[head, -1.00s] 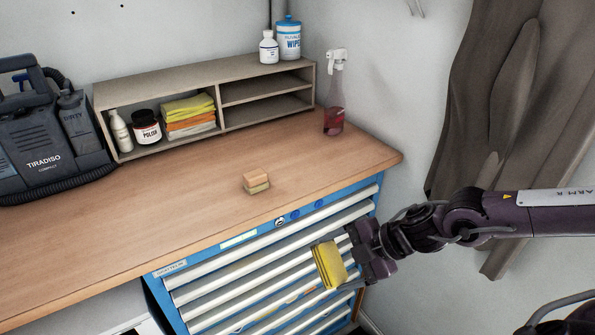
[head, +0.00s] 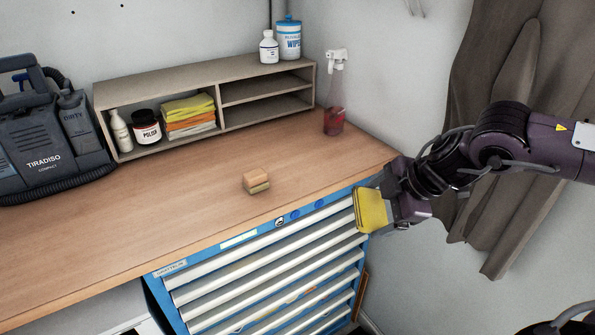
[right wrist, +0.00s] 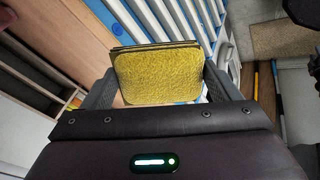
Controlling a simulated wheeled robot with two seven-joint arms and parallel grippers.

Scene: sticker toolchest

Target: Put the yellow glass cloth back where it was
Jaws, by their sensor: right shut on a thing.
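A folded yellow cloth (head: 371,210) is held in my right gripper (head: 382,205), in front of the toolchest's right front corner at about worktop height. In the right wrist view, the cloth (right wrist: 157,74) sits between the two fingers of my right gripper (right wrist: 158,85), which are shut on its sides. A stack of folded cloths (head: 189,116), yellow on top with orange below, lies in the left compartment of the shelf unit (head: 219,108). My left gripper is not in view.
A sponge block (head: 257,182) stands on the worktop (head: 130,205) near its front edge. A black-labelled jar (head: 146,127) and a white bottle (head: 120,131) stand left of the stack. A spray bottle (head: 334,112) stands right of the shelf. A dark cleaning machine (head: 45,140) is at left.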

